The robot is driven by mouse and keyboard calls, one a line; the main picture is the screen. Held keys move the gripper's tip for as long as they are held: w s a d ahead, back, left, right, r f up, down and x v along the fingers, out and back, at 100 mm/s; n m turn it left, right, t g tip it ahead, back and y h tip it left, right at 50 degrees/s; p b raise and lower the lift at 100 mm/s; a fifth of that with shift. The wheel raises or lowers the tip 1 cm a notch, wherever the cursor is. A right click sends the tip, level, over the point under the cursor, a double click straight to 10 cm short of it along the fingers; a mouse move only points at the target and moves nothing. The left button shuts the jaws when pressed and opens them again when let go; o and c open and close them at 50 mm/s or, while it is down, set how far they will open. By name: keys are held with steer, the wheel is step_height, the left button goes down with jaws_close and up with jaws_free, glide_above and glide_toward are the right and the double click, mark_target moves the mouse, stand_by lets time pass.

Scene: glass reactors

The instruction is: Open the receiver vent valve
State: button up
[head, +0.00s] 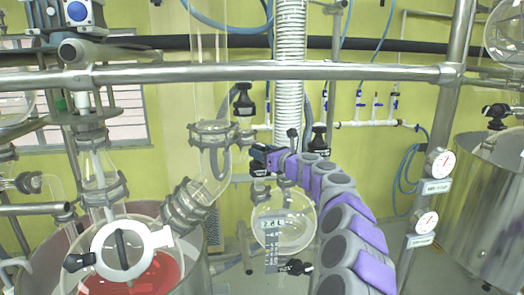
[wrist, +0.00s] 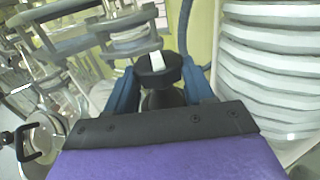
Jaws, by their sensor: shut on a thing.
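My gripper (head: 263,156) is above the round glass receiver (head: 284,222) in the head view, at the end of my purple-and-grey arm. In the wrist view, the blue fingers of my gripper (wrist: 158,88) are on both sides of a black valve knob (wrist: 157,70) with a white bar on its top. The gripper is shut on this knob. The knob's lower part is hidden by the dark edge of my gripper, and how far it is turned cannot be told. In the head view the knob is mostly hidden at the gripper.
A steel rail (head: 250,72) crosses in front at the top. A white ribbed hose (head: 289,65) hangs close behind the gripper. Other black-handled valves (head: 243,100) (head: 319,138) are near it. A glass vessel with red contents (head: 165,272) is at lower left, and a steel tank (head: 490,205) at right.

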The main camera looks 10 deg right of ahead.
steer(key=o, duration=1)
steer(key=shift+c, duration=0.2)
steer(key=shift+o, duration=0.4)
steer(key=shift+a, duration=0.1)
steer(key=shift+s, duration=0.1)
